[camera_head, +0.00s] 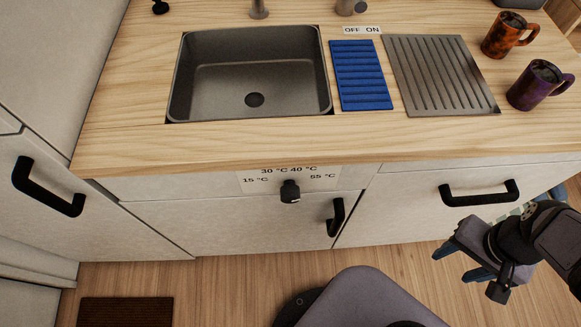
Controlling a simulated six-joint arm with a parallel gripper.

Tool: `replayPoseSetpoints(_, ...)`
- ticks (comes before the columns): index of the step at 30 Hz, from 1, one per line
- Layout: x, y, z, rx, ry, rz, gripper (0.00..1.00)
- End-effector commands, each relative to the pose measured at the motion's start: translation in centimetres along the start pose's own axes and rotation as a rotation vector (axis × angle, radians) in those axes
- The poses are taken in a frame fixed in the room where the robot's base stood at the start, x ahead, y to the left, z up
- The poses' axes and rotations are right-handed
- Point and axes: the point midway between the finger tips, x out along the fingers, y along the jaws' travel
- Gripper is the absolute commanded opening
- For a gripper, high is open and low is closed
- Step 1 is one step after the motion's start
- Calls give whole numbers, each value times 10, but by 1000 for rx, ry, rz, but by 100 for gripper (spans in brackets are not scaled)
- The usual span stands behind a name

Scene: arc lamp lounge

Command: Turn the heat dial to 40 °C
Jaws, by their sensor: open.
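The heat dial (290,191) is a small black knob on the front of the cabinet below the sink. A white label (248,184) behind it reads 15 °C, 30 °C, 40 °C and 55 °C in an arc from left to right. The 30 and 40 marks sit above the knob, 15 to its left and 55 to its right. I cannot tell which mark the knob points to. My gripper (459,266) is at the lower right, in front of the right-hand drawer and well apart from the dial. Its blue-tipped fingers are open and empty.
A black vertical handle (336,217) stands close to the dial's right. A horizontal drawer handle (479,193) is near my gripper. Above are the wooden counter (230,148), sink (250,75), blue mat (362,75) and two mugs (508,36) (540,85). Space before the dial looks clear.

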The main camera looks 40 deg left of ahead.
Motion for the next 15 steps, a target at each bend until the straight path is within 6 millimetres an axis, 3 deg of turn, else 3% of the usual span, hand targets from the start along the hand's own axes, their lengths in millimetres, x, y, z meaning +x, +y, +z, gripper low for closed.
replayPoseSetpoints(1,-32,0,0,0,0,0,49)
replayPoseSetpoints(15,-170,0,0,-1,0,0,49)
